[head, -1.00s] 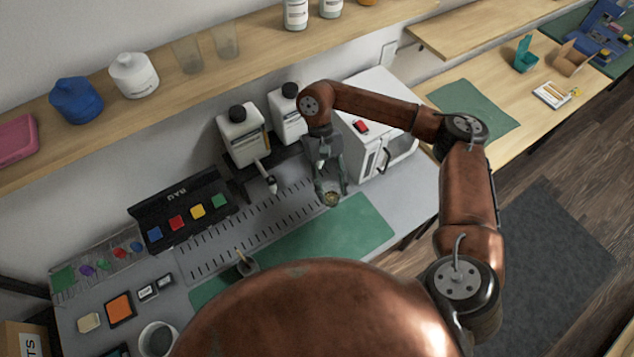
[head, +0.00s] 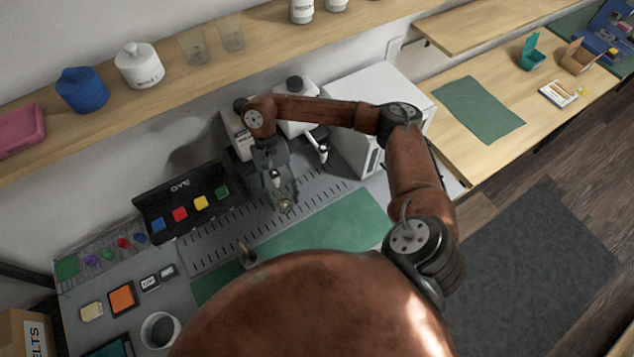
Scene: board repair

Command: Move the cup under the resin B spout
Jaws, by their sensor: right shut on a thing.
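My right gripper (head: 281,192) is shut on a small cup (head: 286,205) with a tan-coloured inside, just above the slotted grey strip. Two white resin bottles with dark caps stand against the wall. My arm partly covers the left bottle (head: 236,136), and the gripper hides its spout. The right bottle (head: 296,107) is also partly covered; its spout (head: 320,149) shows to the right of the gripper. I cannot read which bottle is B, nor tell if the cup is directly under a spout. My left gripper is not in view.
A white cabinet (head: 375,92) stands to the right of the bottles. A black holder with coloured squares (head: 184,205) stands to the left. A shelf (head: 190,95) with jars and cups runs above.

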